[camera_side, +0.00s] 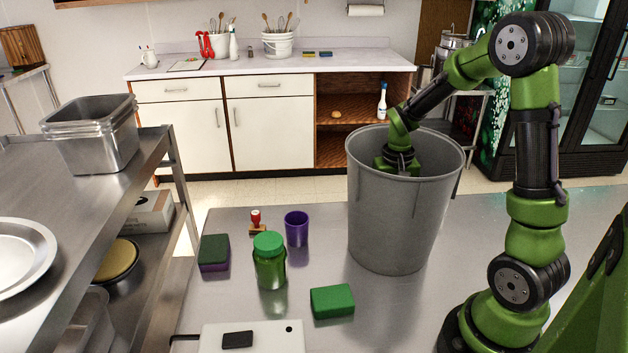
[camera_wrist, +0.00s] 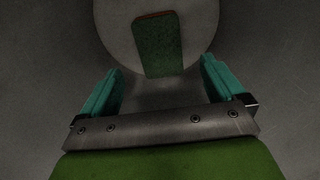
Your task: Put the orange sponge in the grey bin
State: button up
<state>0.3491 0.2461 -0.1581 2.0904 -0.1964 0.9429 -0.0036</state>
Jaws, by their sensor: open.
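The grey bin (camera_side: 390,215) stands upright on the steel table in the side view. My gripper reaches down through its mouth, and the bin wall hides the fingers there. In the wrist view my gripper (camera_wrist: 162,68) is open, with its two teal fingers apart and nothing between them. Beyond the fingertips a sponge (camera_wrist: 160,45) lies on the round bin floor. It shows a dark green face and a thin orange-red edge at the top, so it appears to be the orange sponge. It is apart from the fingers.
On the table left of the bin are a green-lidded jar (camera_side: 270,262), a purple cup (camera_side: 296,229), a green sponge (camera_side: 332,301), a purple sponge with a dark top (camera_side: 214,252) and a red-handled stamp (camera_side: 257,222). A white board (camera_side: 270,338) lies at the front. The bin walls surround my gripper.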

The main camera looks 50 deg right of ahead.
jog(key=shift+r, duration=2.3)
notch_tip(320, 180, down, 12)
jog(key=shift+r, duration=2.65)
jog(key=shift+f, duration=0.1)
